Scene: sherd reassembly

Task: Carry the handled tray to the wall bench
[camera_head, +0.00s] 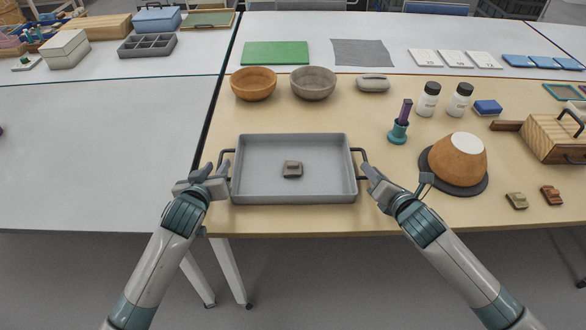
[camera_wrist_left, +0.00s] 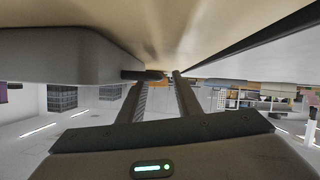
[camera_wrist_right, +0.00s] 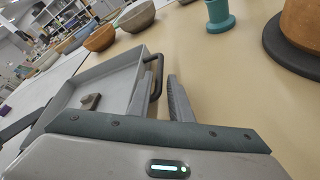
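The grey handled tray (camera_head: 250,196) lies flat on the wooden-topped bench near its front edge, with a dark bar handle at each short side. One small grey-brown sherd (camera_head: 292,170) lies in its middle. My left gripper (camera_head: 222,170) is at the tray's left handle; in the left wrist view its fingers (camera_wrist_left: 161,80) are apart, with the dark handle (camera_wrist_left: 142,74) at their tips.
A white bench (camera_head: 110,150) adjoins on the left, with clear space. Two bowls (camera_head: 253,84) (camera_head: 313,83) stand behind the tray. A further white bench (camera_head: 300,27) runs along the back.

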